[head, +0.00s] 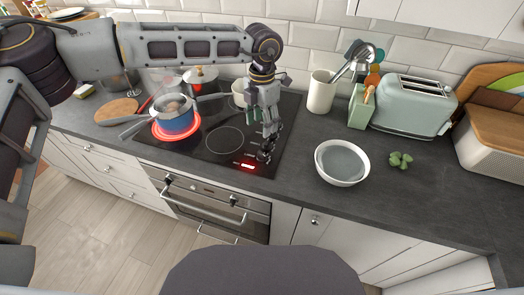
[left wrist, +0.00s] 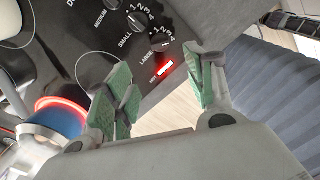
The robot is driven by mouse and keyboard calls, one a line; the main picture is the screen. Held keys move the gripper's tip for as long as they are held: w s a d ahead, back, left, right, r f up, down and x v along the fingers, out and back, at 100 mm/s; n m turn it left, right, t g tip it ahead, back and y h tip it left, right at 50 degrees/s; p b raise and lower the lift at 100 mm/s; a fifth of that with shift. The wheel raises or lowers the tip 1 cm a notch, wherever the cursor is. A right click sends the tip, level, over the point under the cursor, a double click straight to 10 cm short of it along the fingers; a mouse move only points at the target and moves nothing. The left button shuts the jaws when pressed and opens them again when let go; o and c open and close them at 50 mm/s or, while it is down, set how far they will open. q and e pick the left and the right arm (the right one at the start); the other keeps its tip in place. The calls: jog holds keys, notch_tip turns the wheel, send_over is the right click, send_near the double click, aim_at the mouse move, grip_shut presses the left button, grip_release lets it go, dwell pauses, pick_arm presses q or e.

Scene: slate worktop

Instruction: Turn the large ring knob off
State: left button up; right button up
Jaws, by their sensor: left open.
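The large ring knob (left wrist: 164,46) is a black dial by the "LARGE" label in the left wrist view, closest to the lit red "HOT" light (left wrist: 165,68). In the head view the knob (head: 263,156) shows at the hob's front right, just below my left gripper (head: 266,128). The gripper points down, and its green-padded fingers (left wrist: 163,88) are apart with nothing between them. The knob lies beyond the fingertips. I cannot read its setting. A ring (head: 155,132) glows red under a blue pot (head: 175,120). My right gripper is not in view.
The small ring knob (left wrist: 141,20) sits close beside the large one. A cream pot (head: 240,92) and a red-and-white pot (head: 201,77) stand at the back of the hob. A grey bowl (head: 342,162) and a toaster (head: 413,106) are to the right.

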aim_at(262, 153)
pick_arm(q)
notch_tip(262, 153, down, 12)
jog(key=shift+r+p, duration=0.1)
jog(key=shift+p, duration=0.75)
jog(key=shift+f, duration=0.85)
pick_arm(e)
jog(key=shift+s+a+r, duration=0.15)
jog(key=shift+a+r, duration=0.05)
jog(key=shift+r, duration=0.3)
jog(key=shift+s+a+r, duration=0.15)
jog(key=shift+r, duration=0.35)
pick_arm(q)
jog(key=shift+c, duration=0.2)
jog(key=c, duration=1)
jog(key=shift+o, duration=0.2)
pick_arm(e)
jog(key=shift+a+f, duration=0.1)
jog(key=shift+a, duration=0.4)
